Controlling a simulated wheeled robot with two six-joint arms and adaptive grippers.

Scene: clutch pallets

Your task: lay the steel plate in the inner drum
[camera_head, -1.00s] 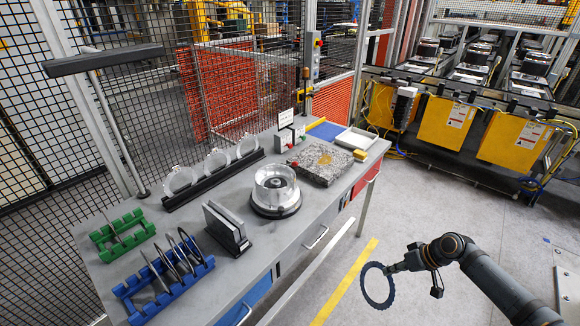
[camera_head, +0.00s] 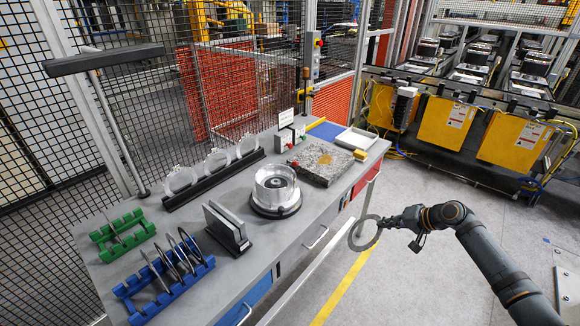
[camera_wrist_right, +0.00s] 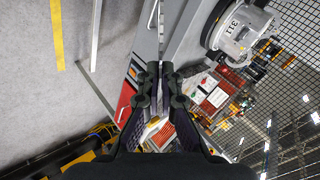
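The steel plate (camera_head: 351,237) is a toothed ring, gripped at its right edge by my right gripper (camera_head: 386,221). It is tilted in the air off the table's front side, apart from everything else. In the right wrist view the fingers (camera_wrist_right: 160,88) are closed on the plate (camera_wrist_right: 160,72), seen nearly edge-on. The inner drum (camera_head: 275,178) is a pale metallic cup in a dark round base, standing on the table left of the gripper. It also shows at the upper right of the wrist view (camera_wrist_right: 236,30). My left gripper is out of view.
The grey table (camera_head: 190,215) holds a blue rack (camera_head: 165,292) of plates, a green rack (camera_head: 122,235), a black upright holder (camera_head: 228,228), a row of clear rings (camera_head: 216,163) and a stone block (camera_head: 322,161). Floor before the table is clear.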

